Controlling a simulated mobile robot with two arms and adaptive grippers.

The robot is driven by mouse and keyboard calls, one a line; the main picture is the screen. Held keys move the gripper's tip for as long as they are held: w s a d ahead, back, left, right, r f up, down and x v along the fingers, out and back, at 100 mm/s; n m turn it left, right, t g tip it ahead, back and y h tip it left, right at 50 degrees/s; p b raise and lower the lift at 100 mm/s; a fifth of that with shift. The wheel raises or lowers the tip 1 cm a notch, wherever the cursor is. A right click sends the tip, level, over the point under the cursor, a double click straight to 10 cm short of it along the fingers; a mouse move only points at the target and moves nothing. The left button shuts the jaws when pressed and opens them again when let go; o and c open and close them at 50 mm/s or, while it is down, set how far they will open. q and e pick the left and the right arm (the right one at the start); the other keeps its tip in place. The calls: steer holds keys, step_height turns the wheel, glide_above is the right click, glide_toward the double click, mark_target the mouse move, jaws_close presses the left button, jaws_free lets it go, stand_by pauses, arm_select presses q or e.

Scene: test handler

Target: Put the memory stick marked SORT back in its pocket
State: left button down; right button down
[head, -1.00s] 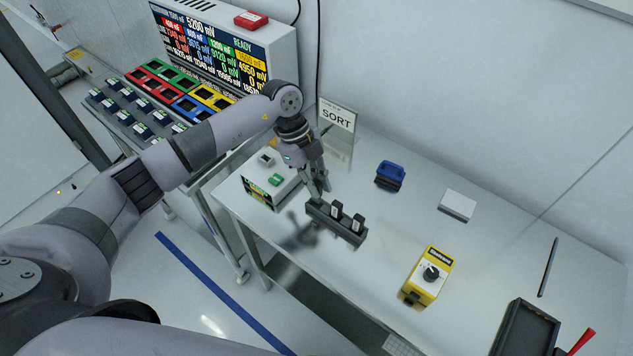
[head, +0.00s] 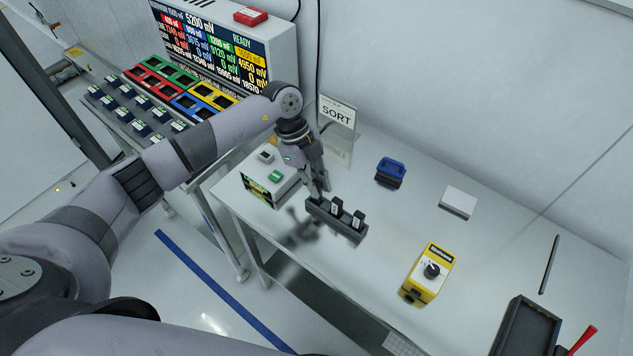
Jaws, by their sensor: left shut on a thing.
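A dark rack (head: 345,229) with pockets stands on the white table, with two dark memory sticks upright in it: one near its middle (head: 337,206) and one toward its right end (head: 358,219). Their pale labels are too small to read. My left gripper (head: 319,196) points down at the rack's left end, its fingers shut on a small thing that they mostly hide. It appears to be the memory stick, at or just over the left pocket; I cannot tell how deep it sits. My right gripper is not in view.
A sign reading SORT (head: 337,114) stands behind my gripper. A white box with a green button (head: 271,178) is to the left. A blue-and-black object (head: 390,172), a white block (head: 458,202), a yellow dial box (head: 428,275) and a black tray (head: 526,328) stand rightward.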

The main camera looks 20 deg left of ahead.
arm_select(q)
steer(key=shift+f+b, duration=0.5)
steer(key=shift+f, duration=0.5)
steer(key=c, duration=1.5)
jaws_free()
steer(key=shift+r, duration=0.1)
steer(key=v, duration=1.2)
steer(key=shift+d, duration=0.1)
